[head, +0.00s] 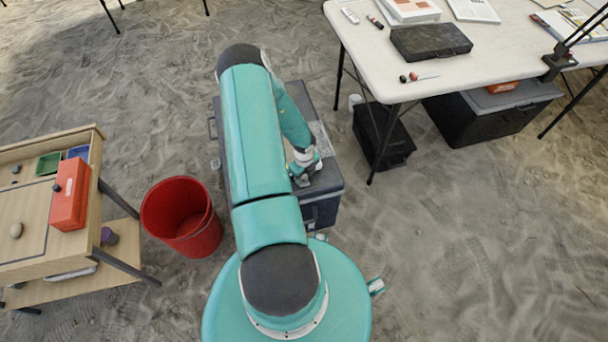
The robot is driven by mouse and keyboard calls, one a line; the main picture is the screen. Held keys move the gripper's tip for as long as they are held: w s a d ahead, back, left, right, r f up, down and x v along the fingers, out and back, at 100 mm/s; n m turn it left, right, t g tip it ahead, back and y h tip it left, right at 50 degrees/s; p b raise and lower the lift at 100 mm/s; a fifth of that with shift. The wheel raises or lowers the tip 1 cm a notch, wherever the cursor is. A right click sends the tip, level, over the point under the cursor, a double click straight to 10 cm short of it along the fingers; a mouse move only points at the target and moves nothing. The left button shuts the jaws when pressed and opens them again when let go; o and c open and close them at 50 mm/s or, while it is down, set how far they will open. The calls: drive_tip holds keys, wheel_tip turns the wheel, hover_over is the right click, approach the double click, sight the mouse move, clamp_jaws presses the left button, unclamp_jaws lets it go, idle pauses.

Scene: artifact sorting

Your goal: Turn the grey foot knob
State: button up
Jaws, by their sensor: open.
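A dark grey case (328,186) with a lighter panel on top stands on the sand, partly hidden under my teal arm. My gripper (302,181) is low over the case's top, near its right front part. It is open, and nothing can be made out between its fingers. I cannot tell whether it touches the case. I cannot make out the grey foot knob for sure; my arm and gripper cover much of the case.
A red bucket (183,217) stands left of the case, beside a wooden sorting table (28,244) with a red box (70,192). A white table (372,68) stands upper right with black cases (382,137) beneath it. Open sand lies at lower right.

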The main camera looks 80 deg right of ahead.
drive_tip(key=shift+c, duration=0.2)
clamp_jaws()
drive_tip(key=n, duration=1.3)
drive_tip(key=shift+n, duration=2.1)
